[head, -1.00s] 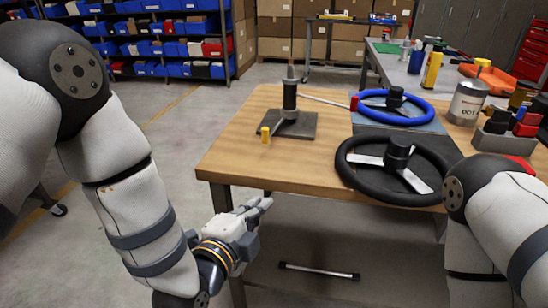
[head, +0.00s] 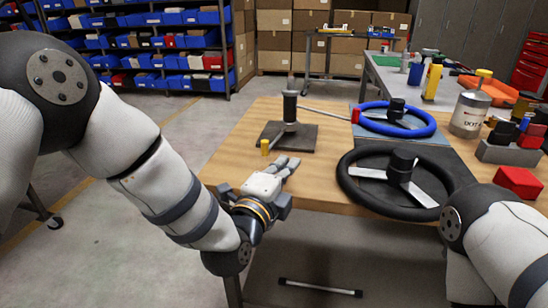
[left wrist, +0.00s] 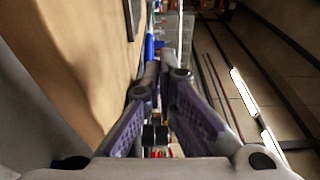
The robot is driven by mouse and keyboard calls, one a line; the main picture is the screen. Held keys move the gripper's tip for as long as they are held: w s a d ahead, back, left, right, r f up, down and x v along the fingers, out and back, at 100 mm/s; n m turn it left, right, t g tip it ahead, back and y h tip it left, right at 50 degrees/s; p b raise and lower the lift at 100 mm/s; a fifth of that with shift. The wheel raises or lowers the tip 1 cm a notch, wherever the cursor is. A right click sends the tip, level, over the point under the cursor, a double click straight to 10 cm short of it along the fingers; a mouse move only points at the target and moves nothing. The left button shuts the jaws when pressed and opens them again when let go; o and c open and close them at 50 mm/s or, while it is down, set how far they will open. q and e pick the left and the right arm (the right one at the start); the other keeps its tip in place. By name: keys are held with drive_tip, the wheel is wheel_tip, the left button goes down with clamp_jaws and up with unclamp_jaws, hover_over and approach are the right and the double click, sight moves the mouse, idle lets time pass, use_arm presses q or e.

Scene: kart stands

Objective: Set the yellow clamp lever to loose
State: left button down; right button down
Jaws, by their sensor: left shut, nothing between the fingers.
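The yellow clamp lever (head: 264,147) shows in the head view as a small yellow grip at the near left edge of a dark stand plate (head: 268,132). A black post (head: 290,106) rises from the plate. My left gripper (head: 288,163) is shut and empty, at the near left edge of the wooden table (head: 228,150). Its fingertips are just to the right of and nearer than the yellow lever, apart from it in the picture. In the left wrist view the gripper fingers (left wrist: 158,72) converge; the lever is not clearly visible there. My right gripper is out of view.
A long rod with a red grip (head: 355,116) reaches right from the post. A blue steering wheel (head: 398,119) and a black steering wheel (head: 350,188) lie to the right. A red block (head: 518,182) and a tin (head: 468,114) are further right. The table is bare left of the stand.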

use_arm(q)
drive_tip(key=shift+f+x, duration=0.25)
drive_tip(key=shift+x, duration=0.8)
drive_tip(key=shift+w+a+r, duration=0.2)
drive_tip(key=shift+w+a, duration=0.65)
drive_tip(key=shift+a, duration=0.3)
drive_tip(key=shift+w+a, duration=0.3)
drive_tip(key=shift+a, duration=0.15)
drive_tip(key=shift+a, duration=0.1)
